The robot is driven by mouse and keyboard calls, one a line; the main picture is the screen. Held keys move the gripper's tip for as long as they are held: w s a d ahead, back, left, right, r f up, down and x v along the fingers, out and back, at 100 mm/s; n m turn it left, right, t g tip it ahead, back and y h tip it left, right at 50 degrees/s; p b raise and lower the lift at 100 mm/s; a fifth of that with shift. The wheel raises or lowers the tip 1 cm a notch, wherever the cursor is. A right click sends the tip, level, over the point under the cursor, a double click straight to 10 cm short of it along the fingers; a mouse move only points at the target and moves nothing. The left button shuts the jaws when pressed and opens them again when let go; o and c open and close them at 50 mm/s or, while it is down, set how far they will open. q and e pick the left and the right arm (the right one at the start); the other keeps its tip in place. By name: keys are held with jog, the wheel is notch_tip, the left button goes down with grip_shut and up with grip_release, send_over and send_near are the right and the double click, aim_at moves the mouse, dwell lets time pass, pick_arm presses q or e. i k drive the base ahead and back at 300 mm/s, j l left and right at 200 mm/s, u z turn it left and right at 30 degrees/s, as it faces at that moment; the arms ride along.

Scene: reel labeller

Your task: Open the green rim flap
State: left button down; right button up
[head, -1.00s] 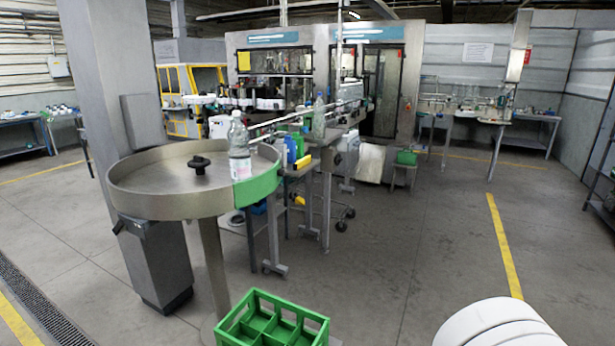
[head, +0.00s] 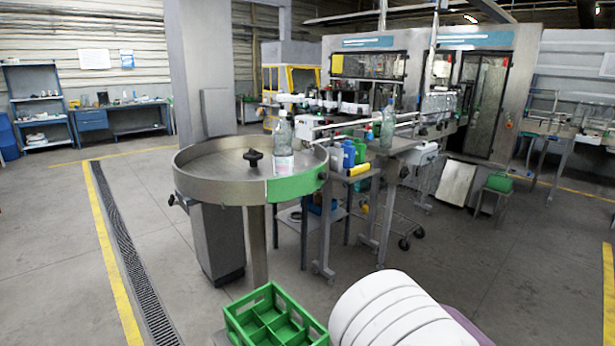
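The green rim flap (head: 298,187) is a curved green section in the front right of the rim of a round steel turntable (head: 215,190). It stands upright in line with the rim, so it looks closed. A clear bottle with a white label (head: 283,148) stands on the turntable just behind the flap. A black knob (head: 253,157) sits at the turntable's middle. Neither gripper shows in the head view. A white rounded part of mine is at the bottom, right of the crate.
A green divided crate (head: 272,318) stands in front of the turntable, low down. A side table (head: 352,177) with bottles and a yellow item stands right of the turntable. A conveyor leads back to the labelling machine (head: 420,65). Open floor lies left and right.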

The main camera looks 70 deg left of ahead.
aim_at(284, 188)
jog(key=i+j+u, duration=0.2)
jog(key=i+u, duration=0.75)
jog(key=i+l+u, duration=0.15)
jog(key=i+u, duration=0.35)
jog(key=i+l+u, duration=0.35)
jog(key=u, duration=0.15)
